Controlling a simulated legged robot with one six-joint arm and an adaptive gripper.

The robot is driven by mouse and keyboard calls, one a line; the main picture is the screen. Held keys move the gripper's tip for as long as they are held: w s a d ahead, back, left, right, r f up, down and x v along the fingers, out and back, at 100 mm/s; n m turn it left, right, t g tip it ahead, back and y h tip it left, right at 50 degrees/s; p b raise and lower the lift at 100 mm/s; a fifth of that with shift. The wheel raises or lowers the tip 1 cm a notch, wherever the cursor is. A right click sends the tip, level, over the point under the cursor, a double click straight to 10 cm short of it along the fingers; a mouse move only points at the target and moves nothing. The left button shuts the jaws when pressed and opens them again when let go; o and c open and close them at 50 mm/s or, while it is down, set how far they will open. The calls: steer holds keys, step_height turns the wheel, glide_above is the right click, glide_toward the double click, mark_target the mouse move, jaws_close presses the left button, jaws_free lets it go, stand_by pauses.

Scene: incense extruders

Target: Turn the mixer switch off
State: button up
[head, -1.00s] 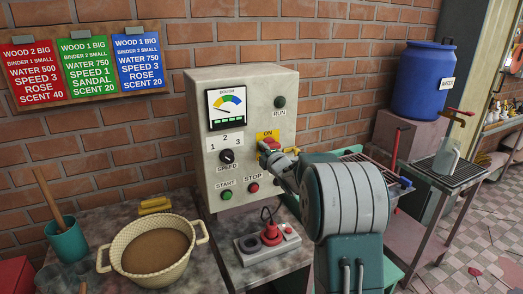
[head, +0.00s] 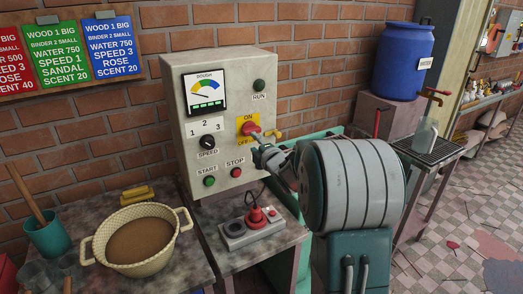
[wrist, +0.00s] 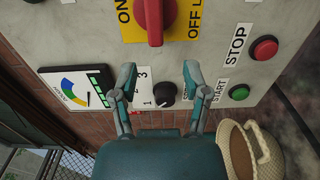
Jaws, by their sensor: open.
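The mixer switch is a red handle (head: 250,128) on a yellow ON/OFF plate (head: 241,122) on the grey control box (head: 180,85). In the wrist view the red handle (wrist: 154,20) lies at the top edge, between the ON and OFF lettering, with its upper end cut off. I cannot tell which label it is set to. My gripper (head: 262,150) is just below and right of the switch in the head view. In the wrist view my gripper (wrist: 158,72) is open and empty, its fingertips apart from the handle.
The speed knob (head: 208,142), green START button (head: 209,182) and red STOP button (head: 236,172) sit lower on the box. A woven basin of brown paste (head: 140,241) is at left.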

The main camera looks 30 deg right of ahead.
steer(key=shift+s+d, duration=0.1)
steer(key=shift+s, duration=2.25)
